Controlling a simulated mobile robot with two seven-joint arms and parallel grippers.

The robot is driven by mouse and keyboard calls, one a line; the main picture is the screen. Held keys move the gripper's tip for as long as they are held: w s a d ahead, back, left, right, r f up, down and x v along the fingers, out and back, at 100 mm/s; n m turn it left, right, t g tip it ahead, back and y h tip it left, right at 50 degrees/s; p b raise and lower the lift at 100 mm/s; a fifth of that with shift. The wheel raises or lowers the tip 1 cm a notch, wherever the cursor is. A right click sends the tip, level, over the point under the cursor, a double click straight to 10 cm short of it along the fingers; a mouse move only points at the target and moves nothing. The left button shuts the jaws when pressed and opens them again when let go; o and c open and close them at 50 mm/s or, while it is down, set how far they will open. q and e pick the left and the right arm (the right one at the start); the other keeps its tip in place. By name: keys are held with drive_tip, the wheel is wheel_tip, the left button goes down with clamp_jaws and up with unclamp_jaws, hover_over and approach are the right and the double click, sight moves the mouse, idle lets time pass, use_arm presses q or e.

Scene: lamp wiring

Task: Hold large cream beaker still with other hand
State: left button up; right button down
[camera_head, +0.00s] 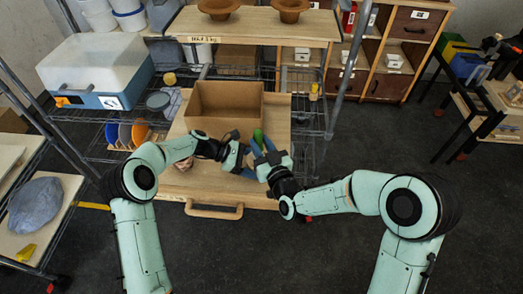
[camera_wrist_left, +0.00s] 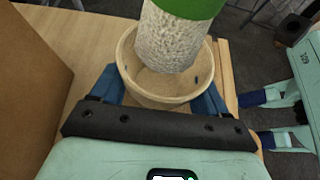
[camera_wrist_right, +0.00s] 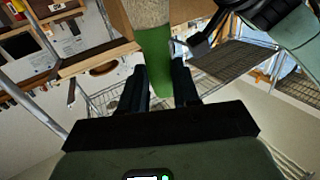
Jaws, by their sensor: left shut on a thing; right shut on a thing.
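The large cream beaker (camera_wrist_left: 132,68) is a round, open-mouthed cup in the left wrist view. My left gripper (camera_wrist_left: 160,88) is shut on it, with blue fingers on either side of its wall. A rough, pale cylinder (camera_wrist_left: 170,40) with a green end (camera_wrist_left: 190,7) reaches into the beaker's mouth; I cannot tell whether it touches the bottom. My right gripper (camera_wrist_right: 160,82) is shut on the green end (camera_wrist_right: 153,55), which also shows in the head view (camera_head: 258,136). In the head view the two grippers nearly meet, and the beaker is mostly hidden.
An open cardboard box (camera_head: 225,103) stands just behind the grippers on the wooden board (camera_head: 170,178), which has a handle (camera_head: 213,211) at its front. A white-and-blue bin (camera_head: 95,70) is on the wire rack at left. Dark floor lies in front.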

sight(261, 133)
drive_tip(key=shift+r, duration=2.75)
use_arm(q)
drive_tip(key=o, duration=1.2)
drive_tip(key=shift+c, duration=0.2)
drive_tip(key=shift+r, duration=0.1)
drive_tip(key=v, duration=1.2)
